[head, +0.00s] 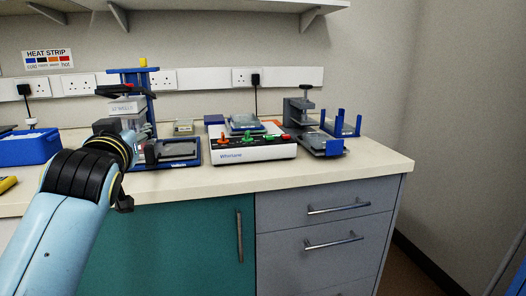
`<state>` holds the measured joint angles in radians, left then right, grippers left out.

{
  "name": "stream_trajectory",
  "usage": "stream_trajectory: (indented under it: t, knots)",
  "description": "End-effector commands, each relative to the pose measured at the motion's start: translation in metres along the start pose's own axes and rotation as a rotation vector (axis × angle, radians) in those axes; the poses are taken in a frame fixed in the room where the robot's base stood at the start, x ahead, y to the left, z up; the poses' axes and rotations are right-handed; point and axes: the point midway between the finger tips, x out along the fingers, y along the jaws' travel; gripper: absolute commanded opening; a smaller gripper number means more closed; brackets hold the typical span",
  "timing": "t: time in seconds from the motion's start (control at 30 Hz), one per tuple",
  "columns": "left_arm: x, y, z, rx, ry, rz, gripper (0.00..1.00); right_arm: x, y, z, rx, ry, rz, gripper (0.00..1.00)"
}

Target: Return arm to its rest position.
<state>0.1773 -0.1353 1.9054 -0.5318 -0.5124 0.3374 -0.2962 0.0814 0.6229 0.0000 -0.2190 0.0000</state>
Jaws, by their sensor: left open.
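My left arm (50,226), pale blue with black joints, reaches in from the lower left. My left gripper (138,177) is open, with nothing seen between its dark fingers. It is in front of the bench's front edge, below and overlapping the blue-framed device in the picture. Part of the gripper blends with the dark parts behind it, so its exact distance from the device is unclear. My right gripper is not in view.
The cream worktop (372,163) holds a blue tub (28,150), a blue-framed device (180,151), a white shaker unit (250,150) with coloured knobs, and a grey press-like device (298,112). A shelf (215,6) overhangs the back. The worktop's right end is clear.

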Motion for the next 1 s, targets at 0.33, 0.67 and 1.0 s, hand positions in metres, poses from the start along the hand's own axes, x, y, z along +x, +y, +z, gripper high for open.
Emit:
stream_trajectory:
  t: [0.33,0.67,1.0]
  knots:
    - [-0.013,-0.008,0.063,0.046,-0.106,0.003,0.44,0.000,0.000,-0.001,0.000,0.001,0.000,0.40]
    - [-0.037,-0.013,0.180,0.096,-0.311,0.035,0.44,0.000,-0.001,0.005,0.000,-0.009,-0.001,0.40]
    - [-0.150,-0.047,0.404,0.180,-0.727,0.101,0.44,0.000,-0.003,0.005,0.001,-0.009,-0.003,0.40]
